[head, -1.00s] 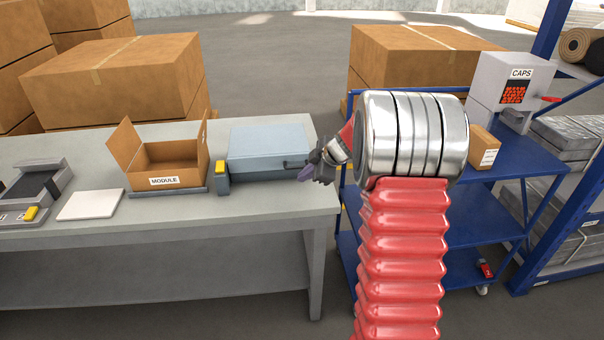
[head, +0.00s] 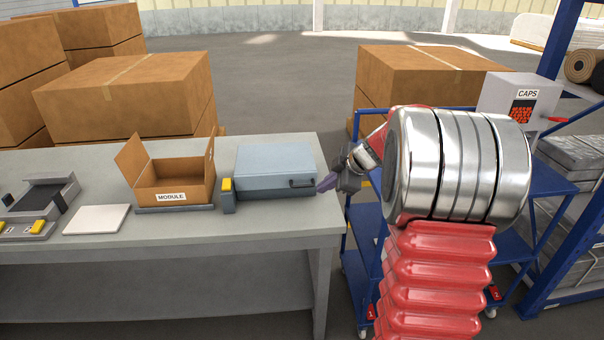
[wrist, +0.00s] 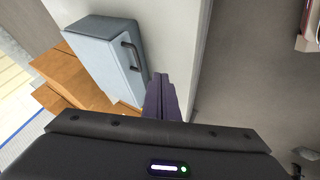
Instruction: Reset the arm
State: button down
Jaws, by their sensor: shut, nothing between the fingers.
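My gripper (head: 328,183) is at the right end of the grey table, just off the handle side of the blue-grey case. In the wrist view its dark purple fingers (wrist: 161,97) are together with nothing between them. My arm's red and chrome links fill the right of the head view and hide part of the blue cart.
The blue-grey case (head: 275,168) stands on the grey table (head: 270,215), beside an open MODULE box (head: 172,186) and a white plate (head: 97,219). The blue cart (head: 545,180) carries a CAPS dispenser (head: 515,97). Large cartons (head: 125,95) stand behind. Floor shows between table and cart.

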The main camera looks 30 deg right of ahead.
jog(key=s+a+f+m+g, duration=0.3)
jog(key=s+a+m, duration=0.4)
jog(key=s+m, duration=0.4)
jog(key=s+a+r+h, duration=0.1)
jog(key=s+a+r, duration=0.2)
jog(key=s+a, duration=0.3)
jog(key=s+a+r, duration=0.3)
jog(key=s+a, duration=0.3)
jog(key=s+a+r+m+t+h, duration=0.1)
jog(key=s+a+r, duration=0.2)
jog(key=s+a, duration=0.4)
jog(key=shift+h, duration=0.3)
jog(key=shift+s, duration=0.15)
dwell(0.7)
